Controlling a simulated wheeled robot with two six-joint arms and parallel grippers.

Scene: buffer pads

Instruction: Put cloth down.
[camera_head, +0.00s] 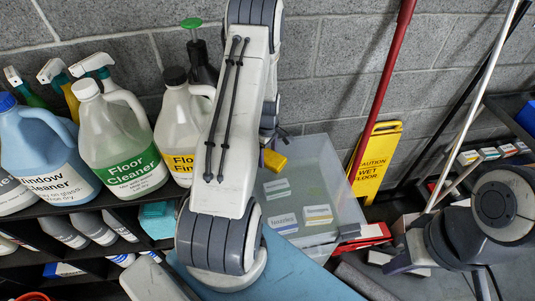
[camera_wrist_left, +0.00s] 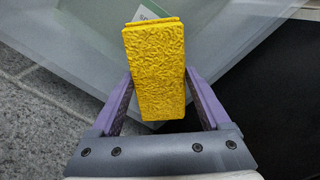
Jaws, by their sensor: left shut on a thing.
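The yellow cloth (camera_wrist_left: 153,75) looks like a thick, folded, rough-textured block. In the left wrist view my left gripper (camera_wrist_left: 159,80) has its purple fingers on both sides of it and is shut on it. In the head view a small part of the cloth (camera_head: 275,160) shows beside my left arm, over the back left part of a clear plastic bin (camera_head: 335,180). My left arm hides most of that gripper there. My right arm is at the right edge, and its jaws do not show clearly enough to read.
Bottles of floor cleaner (camera_head: 122,145) and window cleaner (camera_head: 45,160) stand on a dark shelf at the left. A yellow wet-floor sign (camera_head: 375,160) and a red pole (camera_head: 383,90) stand right of the bin. The bin holds labelled packets (camera_head: 318,213). A block wall is behind.

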